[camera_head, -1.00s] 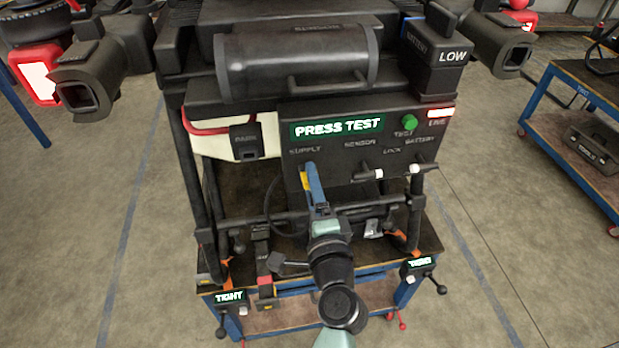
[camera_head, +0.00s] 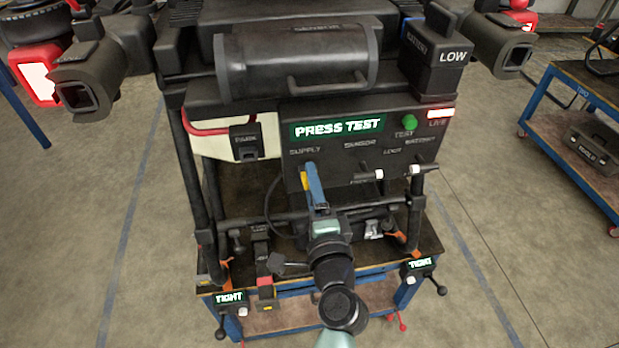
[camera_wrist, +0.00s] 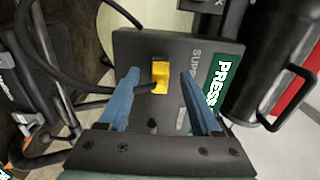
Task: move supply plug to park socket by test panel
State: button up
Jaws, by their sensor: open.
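The yellow supply plug (camera_wrist: 160,76) sits at the test panel under the SUPPLY label, with a black cable running from it. In the head view only a bit of the plug (camera_head: 305,181) shows beside a blue finger. My gripper (camera_wrist: 158,80) is open, with one blue finger on each side of the plug and visible gaps to it. In the head view my gripper (camera_head: 311,172) is in front of the panel's left part. The test panel (camera_head: 335,158) shows PRESS TEST. The park socket (camera_head: 245,142), a dark block labelled PARK, is left of the panel.
Lock and battery levers (camera_head: 415,170) stick out at the panel's right. A black cylinder (camera_head: 298,62) with a handle lies above the panel. A red LIVE indicator (camera_head: 438,114) is at the upper right. The black cable (camera_wrist: 75,85) loops on the plug's left.

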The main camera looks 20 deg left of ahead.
dwell(0.3)
grip_shut()
dwell(1.4)
jog(key=v, duration=0.6)
jog(key=shift+b, duration=0.3)
dwell(0.7)
jog(key=shift+d, duration=0.1)
